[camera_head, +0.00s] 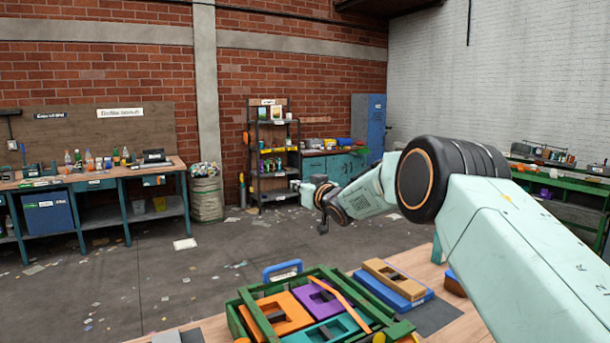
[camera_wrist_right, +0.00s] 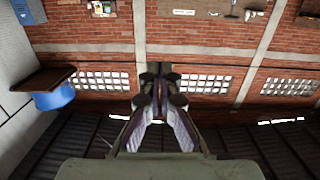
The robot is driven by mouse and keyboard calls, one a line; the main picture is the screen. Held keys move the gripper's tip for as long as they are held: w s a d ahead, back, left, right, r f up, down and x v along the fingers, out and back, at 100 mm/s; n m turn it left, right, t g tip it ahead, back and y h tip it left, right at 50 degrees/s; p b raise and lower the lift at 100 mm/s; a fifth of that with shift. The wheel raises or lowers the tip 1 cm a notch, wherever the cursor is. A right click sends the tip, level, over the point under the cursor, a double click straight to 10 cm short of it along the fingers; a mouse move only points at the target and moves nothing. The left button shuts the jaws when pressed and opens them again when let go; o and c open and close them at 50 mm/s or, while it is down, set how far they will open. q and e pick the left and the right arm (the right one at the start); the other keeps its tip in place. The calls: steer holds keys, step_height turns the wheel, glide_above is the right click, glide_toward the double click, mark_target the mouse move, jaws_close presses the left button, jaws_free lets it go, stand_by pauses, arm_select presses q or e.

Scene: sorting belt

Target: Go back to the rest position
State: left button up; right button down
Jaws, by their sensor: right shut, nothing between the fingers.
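My right gripper (camera_head: 323,222) hangs in the air beyond the table's far edge, at the end of my pale green right arm, and touches nothing. In the right wrist view its fingers (camera_wrist_right: 160,75) are together with nothing between them. The wrist view looks toward the brick wall and windows. My left gripper is not in the head view.
On the wooden table (camera_head: 465,322) below, a green crate (camera_head: 240,322) holds orange, purple and teal blocks. A tan block (camera_head: 398,280) lies on a blue block (camera_head: 377,290) beside it. Workbenches (camera_head: 100,180) and a shelf (camera_head: 273,160) stand far off, across open floor.

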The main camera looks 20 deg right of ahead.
steer(key=s+r, duration=0.1)
steer(key=r, duration=0.1)
steer(key=s+r, duration=0.2)
steer(key=shift+r, duration=0.2)
steer(key=shift+s, duration=0.1)
